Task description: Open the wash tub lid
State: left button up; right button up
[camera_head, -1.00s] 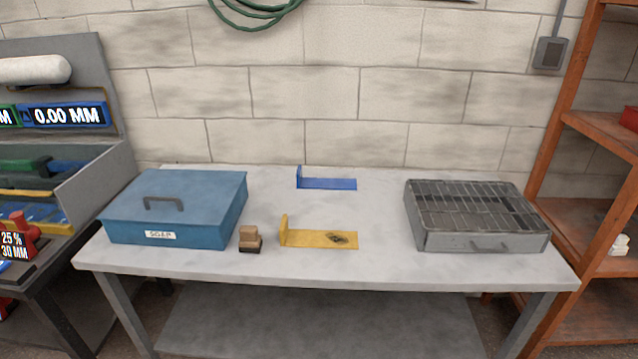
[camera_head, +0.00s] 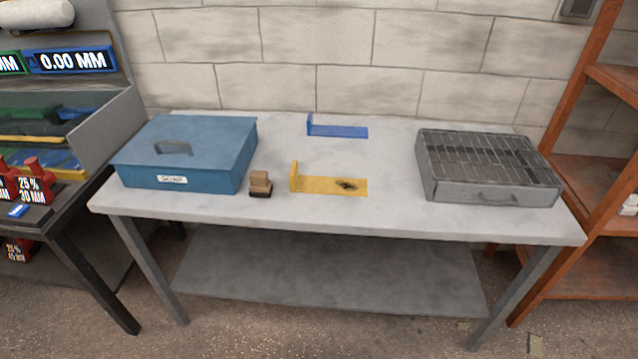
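The wash tub (camera_head: 209,181) is a blue box at the left end of the grey bench, with a "SOAP" label on its front. Its blue lid (camera_head: 215,137) is shut and has a dark handle (camera_head: 173,149) on top. Neither of my grippers shows in the head view, so I cannot see where they are or what they hold.
On the bench (camera_head: 300,216) stand a small wooden brush (camera_head: 260,184), a yellow bracket (camera_head: 330,185), a blue bracket (camera_head: 338,131) and a grey grated tray (camera_head: 488,168). A tool rack (camera_head: 60,140) stands left and an orange shelf (camera_head: 560,160) right. A lower shelf (camera_head: 330,270) is bare.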

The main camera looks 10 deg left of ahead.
aim_at(201, 142)
jog(key=i+j+u, duration=0.2)
jog(key=j, duration=0.25)
jog(key=i+j+u, duration=0.2)
jog(key=i+j, duration=0.2)
